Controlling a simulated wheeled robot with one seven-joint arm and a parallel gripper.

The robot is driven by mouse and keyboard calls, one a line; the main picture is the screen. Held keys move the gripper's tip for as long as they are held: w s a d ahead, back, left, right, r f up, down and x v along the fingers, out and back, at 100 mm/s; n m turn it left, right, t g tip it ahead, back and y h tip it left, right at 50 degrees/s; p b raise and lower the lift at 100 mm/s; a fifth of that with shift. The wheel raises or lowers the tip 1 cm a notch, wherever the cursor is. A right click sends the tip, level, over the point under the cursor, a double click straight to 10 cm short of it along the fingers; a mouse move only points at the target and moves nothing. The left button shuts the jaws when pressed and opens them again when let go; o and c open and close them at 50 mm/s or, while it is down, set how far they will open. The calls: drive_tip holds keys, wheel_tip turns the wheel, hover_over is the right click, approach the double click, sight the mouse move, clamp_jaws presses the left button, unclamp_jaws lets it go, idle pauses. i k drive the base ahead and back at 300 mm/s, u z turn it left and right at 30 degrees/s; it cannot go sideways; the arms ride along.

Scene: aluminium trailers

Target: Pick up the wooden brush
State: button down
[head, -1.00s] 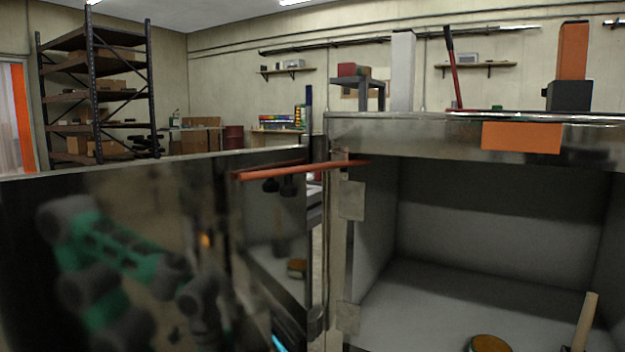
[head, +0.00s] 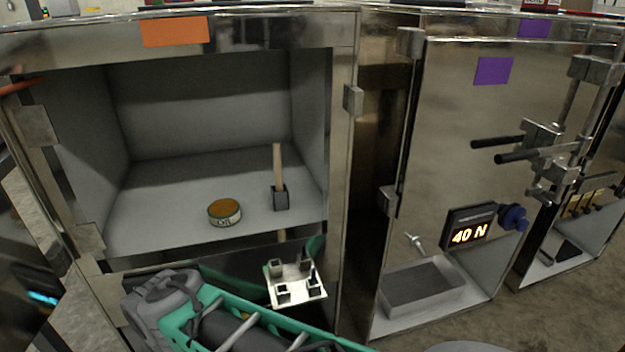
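The wooden brush (head: 278,166) stands upright inside the open compartment under the orange label, toward its right wall. It has a pale wooden handle and a dark block-shaped lower end resting on the grey floor. My arm, teal and grey, is low in front of the compartment. A pale plate with dark prongs (head: 295,281) shows beside it, below and apart from the brush. It seems to be my gripper, but its fingers are too unclear to tell whether they are open or shut.
A round tin (head: 224,212) with a brown top sits left of the brush. The compartment's metal frame (head: 345,180) rises to the right.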

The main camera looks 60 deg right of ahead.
sight(277, 160)
drive_tip(key=z, duration=0.45)
drive_tip(key=k, duration=1)
drive_tip(key=z, duration=0.3)
drive_tip(key=i, duration=0.95)
drive_tip(key=z, duration=0.55)
